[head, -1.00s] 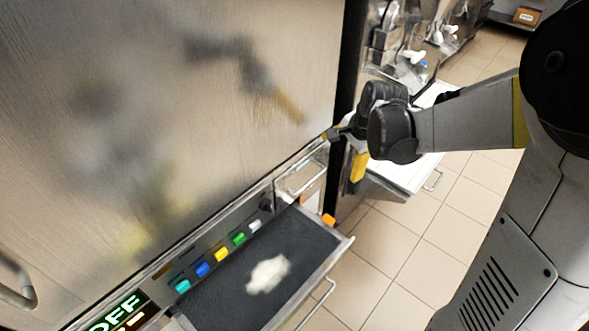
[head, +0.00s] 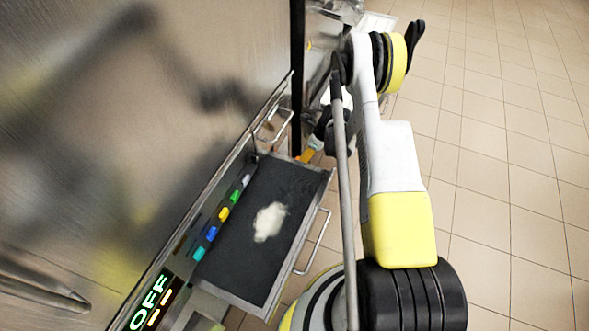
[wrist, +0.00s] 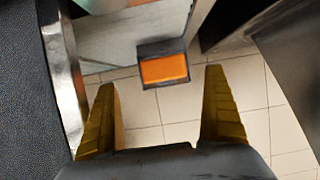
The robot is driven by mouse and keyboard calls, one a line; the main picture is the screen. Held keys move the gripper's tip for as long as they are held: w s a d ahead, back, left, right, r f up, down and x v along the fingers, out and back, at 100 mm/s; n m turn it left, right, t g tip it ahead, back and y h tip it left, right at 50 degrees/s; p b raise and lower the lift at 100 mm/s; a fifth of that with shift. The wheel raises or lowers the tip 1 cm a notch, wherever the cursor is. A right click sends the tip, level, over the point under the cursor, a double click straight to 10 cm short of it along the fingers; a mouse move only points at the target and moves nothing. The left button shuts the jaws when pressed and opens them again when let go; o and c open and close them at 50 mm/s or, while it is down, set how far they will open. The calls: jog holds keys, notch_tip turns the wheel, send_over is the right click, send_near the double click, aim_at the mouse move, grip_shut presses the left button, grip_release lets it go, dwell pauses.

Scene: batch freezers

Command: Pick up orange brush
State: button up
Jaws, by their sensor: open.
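A block with an orange face and dark edging (wrist: 164,69) shows in the wrist view; I take it for the orange brush, though only this end is visible. It sits ahead of my gripper (wrist: 160,80), roughly centred between the fingertips. The two yellow fingers are spread apart with nothing between them. In the head view my gripper (head: 309,153) is at the far corner of the open drawer, partly hidden by my arm. I cannot clearly separate the brush from the orange-yellow fingers there.
The open drawer (head: 215,286) has a dark lining with a whitish patch (head: 269,222) on it. Coloured pieces (head: 223,214) line its left side. A large steel panel (head: 150,120) rises at left, with an OFF display (head: 150,301) below. Tiled floor (head: 500,180) is clear at right.

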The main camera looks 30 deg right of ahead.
jog(key=b+x, duration=0.1)
jog(key=x, duration=0.4)
jog(key=shift+d+f+b, duration=0.1)
jog(key=shift+d+b, duration=0.05)
jog(key=shift+b, duration=0.25)
jog(key=b+x, duration=0.2)
jog(key=x, duration=0.1)
jog(key=b+x, duration=0.1)
jog(key=x, duration=0.1)
jog(key=shift+s+d+f, duration=0.2)
jog(key=shift+d+f, duration=0.05)
jog(key=shift+d, duration=0.1)
jog(key=shift+r, duration=0.1)
jog(key=c, duration=1.1)
